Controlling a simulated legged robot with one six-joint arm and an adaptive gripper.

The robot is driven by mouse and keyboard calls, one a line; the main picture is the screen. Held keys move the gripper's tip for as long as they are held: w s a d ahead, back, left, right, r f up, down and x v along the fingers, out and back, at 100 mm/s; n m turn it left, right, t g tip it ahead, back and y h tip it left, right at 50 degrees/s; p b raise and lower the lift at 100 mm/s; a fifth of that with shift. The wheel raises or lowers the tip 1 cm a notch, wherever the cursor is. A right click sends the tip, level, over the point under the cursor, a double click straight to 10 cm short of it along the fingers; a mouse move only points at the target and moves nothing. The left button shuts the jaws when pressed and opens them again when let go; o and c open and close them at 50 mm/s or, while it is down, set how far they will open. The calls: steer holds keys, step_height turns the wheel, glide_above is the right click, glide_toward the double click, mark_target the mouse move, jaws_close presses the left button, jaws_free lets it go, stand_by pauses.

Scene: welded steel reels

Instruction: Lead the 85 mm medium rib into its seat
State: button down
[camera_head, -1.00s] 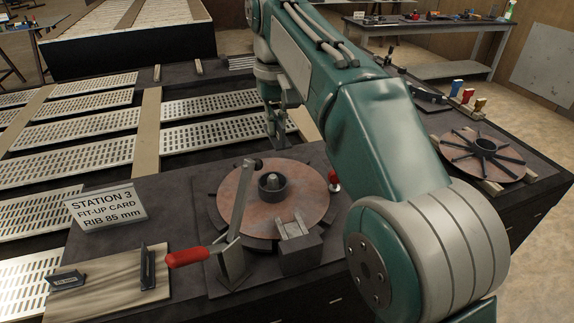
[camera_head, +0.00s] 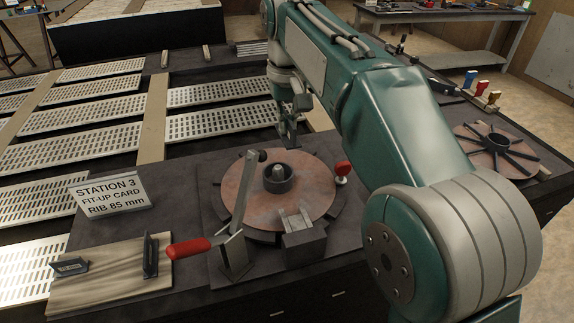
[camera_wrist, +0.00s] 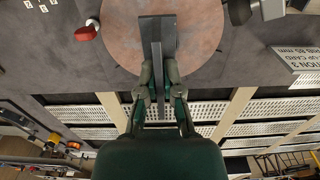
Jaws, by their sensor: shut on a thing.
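My gripper (camera_wrist: 160,92) is shut on a dark grey rib (camera_wrist: 148,32), with one finger on each side of it in the wrist view. The rib reaches out over the edge of the copper-coloured disc; I cannot tell whether it touches. In the head view my gripper (camera_head: 289,132) is at the far edge of the disc (camera_head: 243,197), and the rib is hard to make out there. A dark hub (camera_head: 279,180) stands at the disc's centre. A slotted metal block (camera_head: 303,240) sits at its near edge. I cannot make out the rib's seat.
A clamp with a red handle (camera_head: 188,248) stands at the disc's near left. A red knob (camera_head: 343,169) is at its right. A wooden board (camera_head: 105,280) holds two dark parts. The station card (camera_head: 109,193) stands behind it. A ribbed reel (camera_head: 497,147) lies far right.

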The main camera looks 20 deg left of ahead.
step_height(320, 180, down, 11)
stand_by(0.3)
steer(key=shift+s+d+f, duration=0.1)
steer(key=shift+s+f, duration=0.05)
steer(key=shift+f, duration=3)
stand_by(2.0)
steer(key=shift+f, duration=0.25)
steer(key=shift+f, duration=0.85)
stand_by(1.0)
